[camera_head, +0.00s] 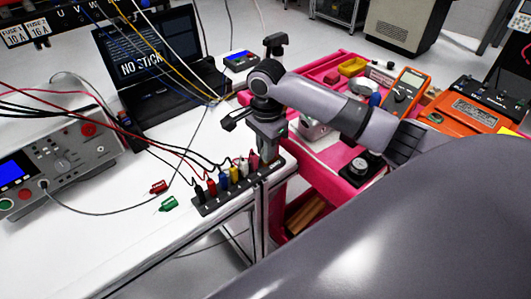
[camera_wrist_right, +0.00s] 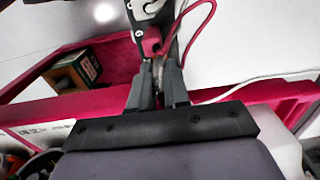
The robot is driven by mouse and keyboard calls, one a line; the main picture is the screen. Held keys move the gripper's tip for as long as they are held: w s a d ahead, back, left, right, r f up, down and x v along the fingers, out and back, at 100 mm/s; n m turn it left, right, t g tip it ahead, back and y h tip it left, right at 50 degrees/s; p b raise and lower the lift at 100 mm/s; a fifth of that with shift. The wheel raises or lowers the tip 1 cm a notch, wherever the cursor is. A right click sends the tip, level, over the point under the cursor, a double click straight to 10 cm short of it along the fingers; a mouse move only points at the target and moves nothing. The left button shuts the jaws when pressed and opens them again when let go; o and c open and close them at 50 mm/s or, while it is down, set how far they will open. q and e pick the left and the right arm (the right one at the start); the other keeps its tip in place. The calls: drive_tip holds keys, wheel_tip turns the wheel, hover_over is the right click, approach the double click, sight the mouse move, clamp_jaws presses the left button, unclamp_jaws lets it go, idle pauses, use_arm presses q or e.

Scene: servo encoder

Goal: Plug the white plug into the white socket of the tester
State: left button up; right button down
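A white plug (camera_head: 243,167) stands in a dark rack (camera_head: 228,192) at the table's front right edge, in a row with black, red, blue, yellow and crimson plugs. The tester (camera_head: 62,158), a grey box with a blue screen, is at the left; I cannot make out a white socket on it. My right gripper (camera_head: 268,152) points down at the rack's right end, close to the crimson plug (camera_head: 254,160). In the wrist view its fingers (camera_wrist_right: 158,72) are close together just below a crimson plug (camera_wrist_right: 152,42); contact and grip are unclear. My left gripper is not in view.
Loose red (camera_head: 158,187) and green (camera_head: 168,204) connectors lie on the white table. Several cables cross above it. A laptop (camera_head: 160,65) stands behind. A pink cart (camera_head: 330,68) with tools and an orange multimeter (camera_head: 404,92) is at the right.

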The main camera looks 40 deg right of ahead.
drive_tip(key=shift+r, duration=0.2)
idle(0.5)
drive_tip(key=shift+r, duration=2.4)
